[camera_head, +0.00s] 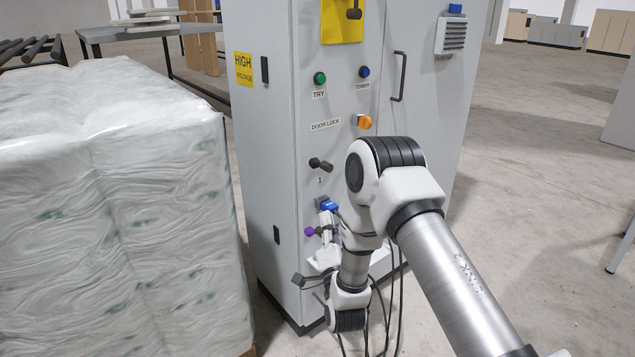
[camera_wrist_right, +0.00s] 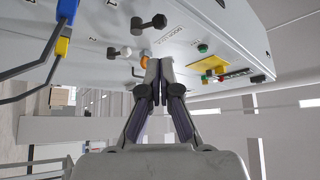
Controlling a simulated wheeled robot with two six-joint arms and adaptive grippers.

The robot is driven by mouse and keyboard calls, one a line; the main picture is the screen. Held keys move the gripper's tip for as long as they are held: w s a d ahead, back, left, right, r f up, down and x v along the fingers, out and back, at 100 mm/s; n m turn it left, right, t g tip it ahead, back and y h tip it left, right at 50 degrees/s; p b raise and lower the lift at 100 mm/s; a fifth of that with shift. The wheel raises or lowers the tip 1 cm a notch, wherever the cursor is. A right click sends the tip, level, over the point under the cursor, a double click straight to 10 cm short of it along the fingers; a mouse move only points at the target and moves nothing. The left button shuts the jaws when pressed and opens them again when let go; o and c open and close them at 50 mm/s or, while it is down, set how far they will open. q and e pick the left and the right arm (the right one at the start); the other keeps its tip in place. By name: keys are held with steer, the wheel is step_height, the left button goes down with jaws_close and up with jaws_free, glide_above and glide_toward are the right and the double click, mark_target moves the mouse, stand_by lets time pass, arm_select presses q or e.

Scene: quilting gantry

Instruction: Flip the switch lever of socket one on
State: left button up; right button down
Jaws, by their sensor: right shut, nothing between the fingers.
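The switch lever of socket one (camera_head: 320,164) is a short black handle on the grey cabinet front, just above the label "1". It points slightly right. It also shows in the right wrist view (camera_wrist_right: 148,22), beyond and above the fingertips there. Below the label sits a blue socket part (camera_head: 328,205). My right gripper (camera_wrist_right: 155,85) is shut and empty, its fingertips apart from the lever. In the head view it is low by the cabinet front, partly hidden by my arm, so its exact gap to the panel is unclear. My left gripper is not in view.
An orange knob (camera_head: 364,122) is beside the DOOR LOCK label, with a green button (camera_head: 320,78) and a blue button (camera_head: 364,72) above. A wrapped pallet (camera_head: 110,200) stands close on the left. Black cables hang below.

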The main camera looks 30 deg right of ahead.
steer(key=p, duration=0.1)
glide_toward(316, 168)
steer(key=x, duration=0.7)
steer(key=shift+r, duration=0.1)
